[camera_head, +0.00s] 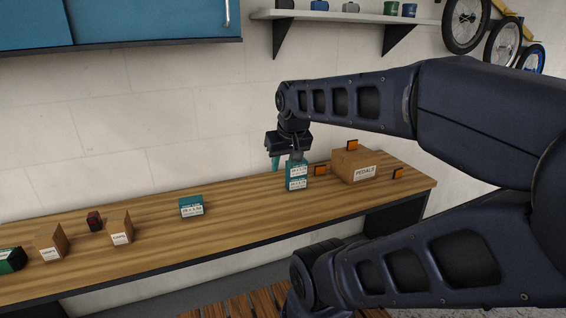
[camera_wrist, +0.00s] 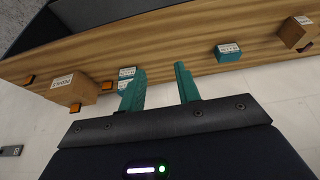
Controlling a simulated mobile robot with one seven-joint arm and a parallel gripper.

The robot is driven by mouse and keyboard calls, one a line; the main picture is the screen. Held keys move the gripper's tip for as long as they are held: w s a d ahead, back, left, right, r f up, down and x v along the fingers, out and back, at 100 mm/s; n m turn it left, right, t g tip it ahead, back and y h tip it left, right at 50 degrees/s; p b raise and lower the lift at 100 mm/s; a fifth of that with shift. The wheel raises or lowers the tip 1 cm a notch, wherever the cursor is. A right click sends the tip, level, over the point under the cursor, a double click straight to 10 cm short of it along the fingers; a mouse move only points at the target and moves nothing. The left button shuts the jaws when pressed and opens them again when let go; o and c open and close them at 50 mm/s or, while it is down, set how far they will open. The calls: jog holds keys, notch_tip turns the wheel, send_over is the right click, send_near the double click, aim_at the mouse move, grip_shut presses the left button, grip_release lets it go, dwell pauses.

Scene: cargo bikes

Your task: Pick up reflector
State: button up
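Three small orange blocks look like reflectors. One (camera_head: 320,170) is between the teal boxes and the PEDALS carton; it also shows in the wrist view (camera_wrist: 107,85). Another (camera_head: 352,145) is at the top of the carton, also in the wrist view (camera_wrist: 75,108). The third (camera_head: 398,173) is right of the carton, near the bench's end, also in the wrist view (camera_wrist: 28,79). My gripper (camera_head: 285,163) is above the bench by the stacked teal boxes, left of all three. In the wrist view its teal fingers (camera_wrist: 161,84) are apart with nothing between them.
Two stacked teal boxes (camera_head: 297,184) stand close to my gripper. The PEDALS carton (camera_head: 350,170) is to their right. A single teal box (camera_head: 191,207) and small cartons (camera_head: 120,228) are further left on the wooden bench (camera_head: 245,205). A shelf (camera_head: 345,18) is on the wall above.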

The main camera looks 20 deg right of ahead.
jog(key=shift+o, duration=0.5)
jog(key=shift+w, duration=0.1)
jog(key=n+g+h, duration=0.2)
jog(key=n+g, duration=0.2)
jog(key=n, duration=0.7)
send_over(321, 166)
jog(key=s+a, duration=0.3)
jog(key=a, duration=0.4)
jog(key=s+a, duration=0.4)
jog(key=a, duration=0.3)
jog(key=f, duration=0.8)
jog(key=shift+a+f, duration=0.2)
jog(key=shift+f, duration=0.2)
jog(key=w+d+f+n+g+h, duration=0.1)
jog(key=w+d+f+n+h, duration=0.2)
jog(key=w+d+f+n, duration=0.6)
jog(key=d+f+m, duration=0.1)
jog(key=d+f, duration=0.1)
jog(key=f, duration=0.1)
jog(key=s+d+f+m, duration=0.1)
jog(key=d+f, duration=0.1)
jog(key=f, duration=0.2)
jog(key=d+f+m, duration=0.1)
jog(key=d+f, duration=0.1)
jog(key=f, duration=0.2)
jog(key=shift+s+d+f+y, duration=0.1)
jog(key=shift+s+d+y, duration=0.05)
jog(key=shift+s+y, duration=0.15)
grip_shut()
